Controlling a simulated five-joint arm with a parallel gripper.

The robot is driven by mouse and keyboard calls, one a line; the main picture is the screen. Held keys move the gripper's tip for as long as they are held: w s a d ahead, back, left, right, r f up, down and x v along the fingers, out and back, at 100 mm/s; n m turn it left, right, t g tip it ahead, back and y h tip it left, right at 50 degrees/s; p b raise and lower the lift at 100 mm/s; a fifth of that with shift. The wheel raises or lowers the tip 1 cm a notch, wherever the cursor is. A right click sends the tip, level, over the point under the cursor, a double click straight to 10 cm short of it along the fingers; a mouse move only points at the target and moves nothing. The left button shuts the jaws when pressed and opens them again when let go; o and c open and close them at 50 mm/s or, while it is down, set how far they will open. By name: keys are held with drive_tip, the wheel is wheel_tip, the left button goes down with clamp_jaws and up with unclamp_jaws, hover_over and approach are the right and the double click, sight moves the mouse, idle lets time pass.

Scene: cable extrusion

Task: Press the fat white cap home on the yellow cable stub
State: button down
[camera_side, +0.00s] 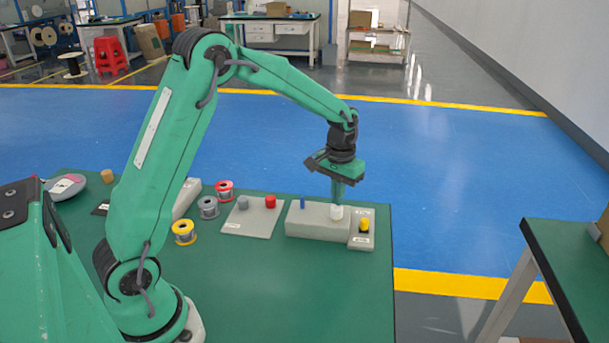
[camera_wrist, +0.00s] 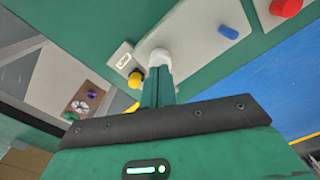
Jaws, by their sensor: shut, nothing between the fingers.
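The fat white cap (camera_side: 337,213) stands upright near the right end of a long grey block (camera_side: 315,222). My gripper (camera_side: 337,203) is shut and points straight down over the cap, its fingertips at or just above the cap's top. I cannot tell whether they touch. In the wrist view the shut fingertips (camera_wrist: 160,70) overlap the near side of the white cap (camera_wrist: 159,56). No yellow cable stub shows; anything under the cap is hidden. A blue stub (camera_side: 303,204) stands bare on the block's left part and also shows in the wrist view (camera_wrist: 228,32).
Right of the block, a small labelled grey box (camera_side: 361,241) carries a yellow-and-black knob (camera_side: 364,225). On the left, a grey plate (camera_side: 250,222) holds a grey cap (camera_side: 242,203) and a red cap (camera_side: 271,202). Several wire spools stand further left. The green table's front is clear.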

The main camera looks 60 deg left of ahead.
sight(336, 208)
drive_tip(key=shift+f, duration=1)
idle(1.3)
drive_tip(key=shift+r, duration=0.1)
drive_tip(key=shift+r, duration=3.5)
drive_tip(key=shift+s+r, duration=0.2)
drive_tip(key=shift+r, duration=0.05)
drive_tip(key=s+d+r+m+t, duration=0.1)
drive_tip(key=s+d+r+t, duration=0.1)
drive_tip(key=s, duration=0.6)
drive_tip(key=s+d+r+m+t, duration=0.1)
drive_tip(key=s+r, duration=0.3)
drive_tip(key=s, duration=0.4)
drive_tip(key=s+d+r+m+t, duration=0.1)
drive_tip(key=s+d+r+t, duration=0.1)
drive_tip(key=s, duration=0.7)
drive_tip(key=shift+d+r+t, duration=0.3)
drive_tip(key=shift+r, duration=0.3)
